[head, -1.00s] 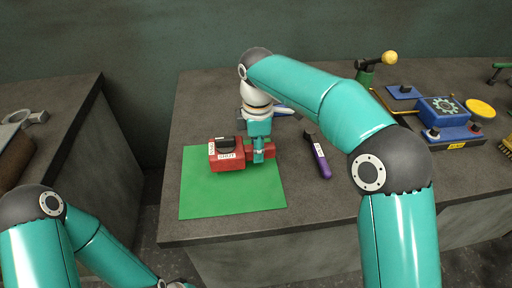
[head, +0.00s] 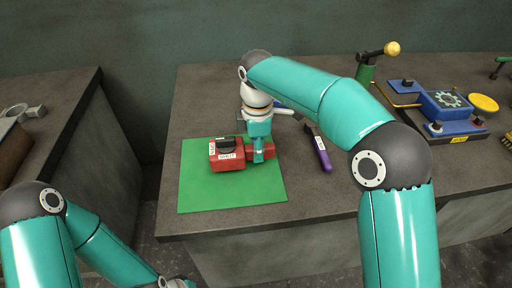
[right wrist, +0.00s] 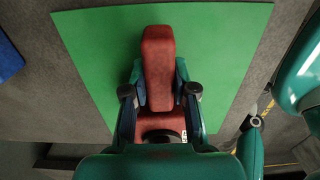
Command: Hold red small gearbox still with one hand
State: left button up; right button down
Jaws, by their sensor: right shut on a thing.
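The red small gearbox (head: 228,160) lies on a green mat (head: 205,194) on the bench. It has a black part on top and white labels. My right gripper (head: 260,155) is shut on the gearbox's narrower right part. In the right wrist view the red gearbox (right wrist: 158,65) lies between the two fingers of the right gripper (right wrist: 160,92), with the mat behind it. My left arm shows at the lower left of the head view, but its gripper is outside the picture.
A purple-handled tool (head: 321,152) lies right of the mat. A blue fixture (head: 447,108) with a gear mark, a yellow disc (head: 483,103) and a green post with a yellow knob (head: 391,48) stand farther right. A second bench is at left.

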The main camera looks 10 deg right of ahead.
jog(key=shift+f+b, duration=0.7)
jog(key=shift+f, duration=0.45)
jog(key=c, duration=0.8)
grip_release()
jog(key=shift+f, duration=0.1)
jog(key=shift+c, duration=0.2)
notch_tip(320, 180, up, 12)
jog(key=shift+f, duration=0.1)
